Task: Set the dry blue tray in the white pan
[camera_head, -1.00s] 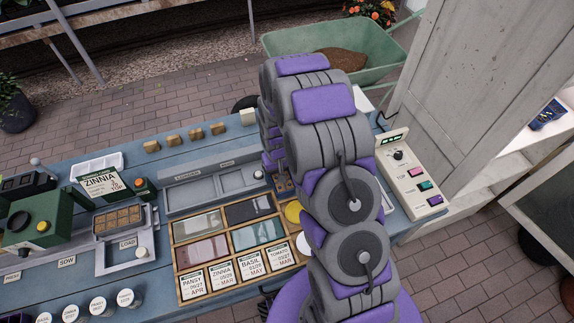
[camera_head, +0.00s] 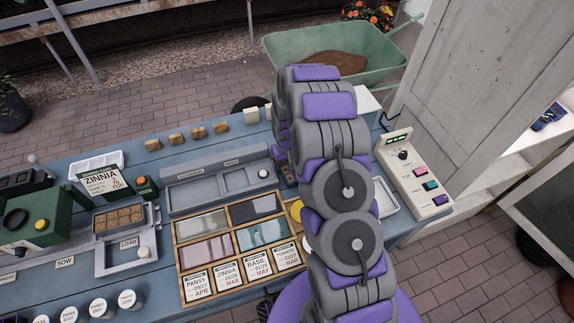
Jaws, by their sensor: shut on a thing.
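My arm stands in the middle of the view and bends over the table. My gripper is hidden behind the arm's links, so its fingers and whatever they hold cannot be seen. A small brown patch shows at the arm's left edge, too little to identify. No tray that I can clearly call blue is in sight. A shallow whitish pan (camera_head: 384,198) lies on the table just right of my arm, partly covered by it. I cannot tell whether anything lies in its hidden part.
A control box (camera_head: 412,172) with coloured buttons stands right of the pan. A grey loading station (camera_head: 180,197) and a wooden case (camera_head: 232,245) of seed packets lie left of my arm. A green machine (camera_head: 35,228) stands far left. A cabinet (camera_head: 455,100) rises behind the control box.

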